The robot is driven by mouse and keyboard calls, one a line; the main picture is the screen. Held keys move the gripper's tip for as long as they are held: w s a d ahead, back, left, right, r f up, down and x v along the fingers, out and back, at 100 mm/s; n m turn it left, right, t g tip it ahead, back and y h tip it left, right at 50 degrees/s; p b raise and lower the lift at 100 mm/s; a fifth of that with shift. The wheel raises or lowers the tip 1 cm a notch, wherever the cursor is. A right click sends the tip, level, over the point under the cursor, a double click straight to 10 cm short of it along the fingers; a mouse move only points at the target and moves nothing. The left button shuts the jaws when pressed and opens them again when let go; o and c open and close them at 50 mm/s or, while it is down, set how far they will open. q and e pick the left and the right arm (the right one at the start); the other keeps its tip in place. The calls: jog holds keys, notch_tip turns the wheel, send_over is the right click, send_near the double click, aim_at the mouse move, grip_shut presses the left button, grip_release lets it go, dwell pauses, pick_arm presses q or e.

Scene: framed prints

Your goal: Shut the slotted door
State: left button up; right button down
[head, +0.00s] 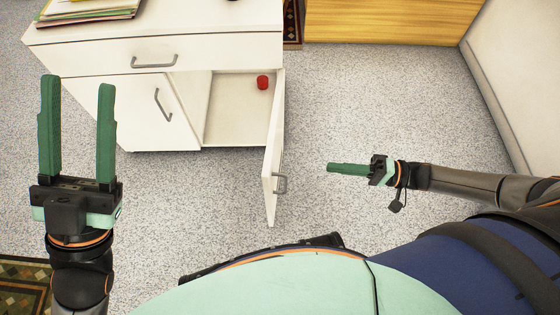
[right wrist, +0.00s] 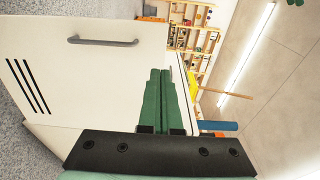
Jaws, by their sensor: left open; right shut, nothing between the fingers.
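The slotted door (head: 273,150) is the white right-hand door of a white cabinet. It stands open, swung out toward me, and shows nearly edge-on in the head view. The right wrist view shows its outer face (right wrist: 85,75) with black slots and a grey bar handle (right wrist: 103,41). My right gripper (head: 330,167) is shut and empty, to the right of the door on its outer side and apart from it. Its green fingers also show in the right wrist view (right wrist: 160,73). My left gripper (head: 78,84) is open and empty, left of the door.
The white cabinet (head: 165,50) has a drawer and a second door (head: 140,112), both shut. A red object (head: 262,82) sits inside the open compartment. Papers (head: 85,10) lie on top. Speckled floor (head: 400,110) is clear right of the door. A wooden piece (head: 390,22) stands behind.

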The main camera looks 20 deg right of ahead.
jog(key=b+x, duration=0.2)
jog(key=x, duration=1.1)
jog(key=shift+a+r, duration=0.1)
jog(key=shift+a, duration=0.05)
